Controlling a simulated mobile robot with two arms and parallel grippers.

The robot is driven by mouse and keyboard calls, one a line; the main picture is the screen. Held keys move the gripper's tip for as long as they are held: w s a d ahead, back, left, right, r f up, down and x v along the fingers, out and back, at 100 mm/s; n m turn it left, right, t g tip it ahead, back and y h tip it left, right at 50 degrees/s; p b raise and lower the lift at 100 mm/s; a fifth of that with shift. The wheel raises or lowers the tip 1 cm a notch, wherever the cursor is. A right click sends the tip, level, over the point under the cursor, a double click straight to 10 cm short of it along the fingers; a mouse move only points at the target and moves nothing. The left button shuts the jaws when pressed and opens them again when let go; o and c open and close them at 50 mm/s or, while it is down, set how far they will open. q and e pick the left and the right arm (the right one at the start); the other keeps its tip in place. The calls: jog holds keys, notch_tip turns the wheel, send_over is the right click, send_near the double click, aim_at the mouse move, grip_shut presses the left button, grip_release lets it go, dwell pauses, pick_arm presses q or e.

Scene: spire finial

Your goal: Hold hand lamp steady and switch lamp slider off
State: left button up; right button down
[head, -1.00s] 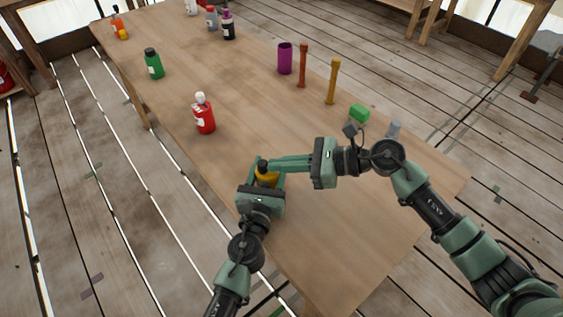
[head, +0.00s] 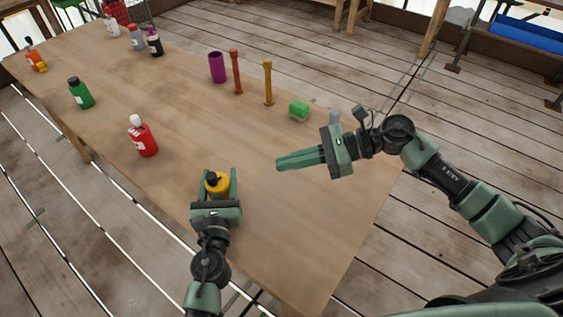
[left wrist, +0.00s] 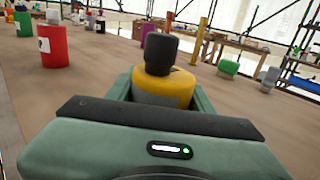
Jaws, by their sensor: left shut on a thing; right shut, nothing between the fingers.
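The hand lamp (head: 217,183), yellow with a dark top, stands on the table near its front edge. It shows in the left wrist view (left wrist: 166,84) as a yellow body with a grey band and a black cap. My left gripper (head: 219,180) is shut on it, one finger on each side. The lamp's lower part is hidden behind my gripper. I cannot make out the slider. My right gripper (head: 280,163) is shut and empty, its fingers pointing left above the table, to the right of the lamp and apart from it.
On the wooden table (head: 290,215) stand a red bottle (head: 144,139), a green bottle (head: 81,94), a purple cup (head: 217,67), a brown post (head: 235,72), a yellow post (head: 268,84) and a green block (head: 299,110). The table between my grippers is clear.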

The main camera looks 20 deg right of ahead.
pick_arm(q)
jog(key=o, duration=1.6)
